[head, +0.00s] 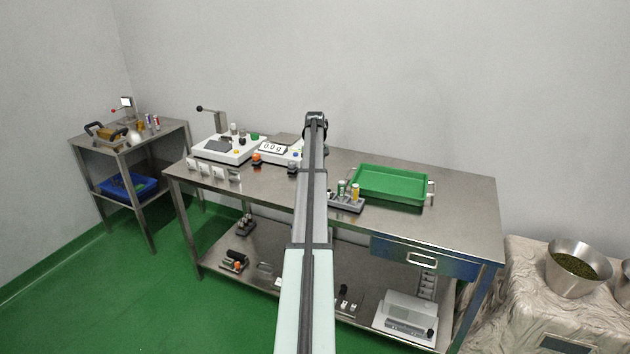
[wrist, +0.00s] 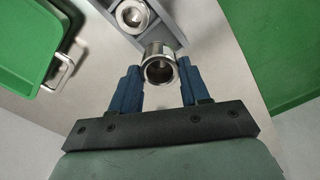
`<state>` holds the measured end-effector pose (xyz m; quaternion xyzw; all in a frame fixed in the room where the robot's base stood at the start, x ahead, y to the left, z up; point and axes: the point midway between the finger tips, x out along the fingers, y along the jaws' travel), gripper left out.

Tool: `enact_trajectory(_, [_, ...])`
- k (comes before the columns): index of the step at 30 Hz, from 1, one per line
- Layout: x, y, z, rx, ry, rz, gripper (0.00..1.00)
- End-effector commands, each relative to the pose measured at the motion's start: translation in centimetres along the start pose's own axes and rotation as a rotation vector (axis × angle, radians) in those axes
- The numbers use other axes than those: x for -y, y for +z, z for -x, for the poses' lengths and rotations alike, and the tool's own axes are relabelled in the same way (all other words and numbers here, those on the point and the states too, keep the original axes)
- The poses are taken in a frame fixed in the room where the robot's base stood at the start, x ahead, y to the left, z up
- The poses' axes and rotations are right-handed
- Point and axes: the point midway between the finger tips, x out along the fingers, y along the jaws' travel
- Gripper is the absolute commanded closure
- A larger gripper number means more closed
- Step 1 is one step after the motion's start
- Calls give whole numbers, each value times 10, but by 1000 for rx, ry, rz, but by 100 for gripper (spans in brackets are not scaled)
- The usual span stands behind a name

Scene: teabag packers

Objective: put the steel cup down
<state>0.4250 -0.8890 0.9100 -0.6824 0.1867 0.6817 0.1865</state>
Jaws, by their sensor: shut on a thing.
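The steel cup (wrist: 159,49) is a small shiny cylinder with a dark open mouth in the wrist view. My gripper (wrist: 160,75) has its two blue fingers on either side of it and is shut on it. The cup is just beside the end of a grey holder (wrist: 168,34); I cannot tell whether it touches the holder or the table. In the head view my own arm hides the gripper and the cup.
Another round steel piece (wrist: 132,15) sits in the holder. The green tray (head: 391,184) stands on the steel table (head: 462,200), right of a small rack (head: 346,206) with little bottles. A scale (head: 278,151) stands at the back. Bare table surrounds the cup's near side.

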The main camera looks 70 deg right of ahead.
Motion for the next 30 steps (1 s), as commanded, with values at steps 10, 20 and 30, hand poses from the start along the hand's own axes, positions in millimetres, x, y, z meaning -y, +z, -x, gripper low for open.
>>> enact_trajectory(10, [-25, 4, 32, 1, 0, 1, 90])
enact_trajectory(20, [-152, 44, 34, 0, 0, 26, 90])
enact_trajectory(30, [-268, 102, 33, -1, 0, 54, 90])
